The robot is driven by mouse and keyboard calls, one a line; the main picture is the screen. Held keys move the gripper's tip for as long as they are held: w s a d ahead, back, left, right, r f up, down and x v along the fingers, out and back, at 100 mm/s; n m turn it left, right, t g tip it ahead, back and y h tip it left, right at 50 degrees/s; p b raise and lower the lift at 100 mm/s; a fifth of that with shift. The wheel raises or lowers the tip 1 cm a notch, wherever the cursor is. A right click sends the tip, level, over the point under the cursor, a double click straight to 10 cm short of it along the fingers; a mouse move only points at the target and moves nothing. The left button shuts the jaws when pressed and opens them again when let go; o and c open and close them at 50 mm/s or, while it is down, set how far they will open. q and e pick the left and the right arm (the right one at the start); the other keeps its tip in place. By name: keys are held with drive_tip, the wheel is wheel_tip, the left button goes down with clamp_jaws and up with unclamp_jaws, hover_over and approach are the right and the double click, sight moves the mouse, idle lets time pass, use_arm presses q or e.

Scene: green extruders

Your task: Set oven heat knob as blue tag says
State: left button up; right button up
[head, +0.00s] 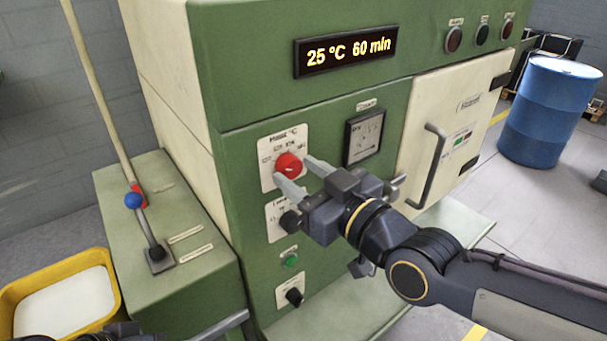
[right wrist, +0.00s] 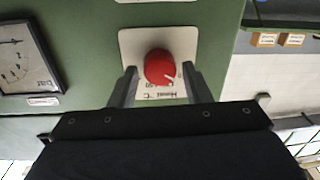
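The red heat knob (head: 289,164) sits on a white dial plate (head: 268,151) marked Heat °C on the green oven front. The same knob (right wrist: 159,68) shows in the right wrist view with a white pointer line. My right gripper (head: 299,176) is open, its two fingers on either side of the knob with gaps between; I cannot tell whether either touches it. The display (head: 345,51) reads 25 °C 60 min. No blue tag is seen. Only a small part of what looks like my left gripper shows at the bottom left edge of the head view.
Below the heat dial are another dial, mostly hidden by my right gripper, a green button (head: 290,260) and a black knob (head: 294,297). A gauge (head: 363,136) and a door handle (head: 430,165) are to the right. A lever with a blue ball (head: 133,200) stands left.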

drive_tip(key=c, duration=0.7)
drive_tip(key=shift+f+m+b, duration=0.2)
drive_tip(key=shift+m+b, duration=0.4)
drive_tip(key=shift+b, duration=0.45)
drive_tip(key=m+b, duration=0.2)
drive_tip(key=shift+b, duration=0.3)
drive_tip(key=shift+m+b, duration=0.85)
drive_tip(key=shift+m, duration=0.35)
drive_tip(key=shift+r+m+b, duration=0.1)
drive_tip(key=shift+m+b, duration=0.45)
drive_tip(key=shift+m, duration=0.55)
drive_tip(key=o, duration=1)
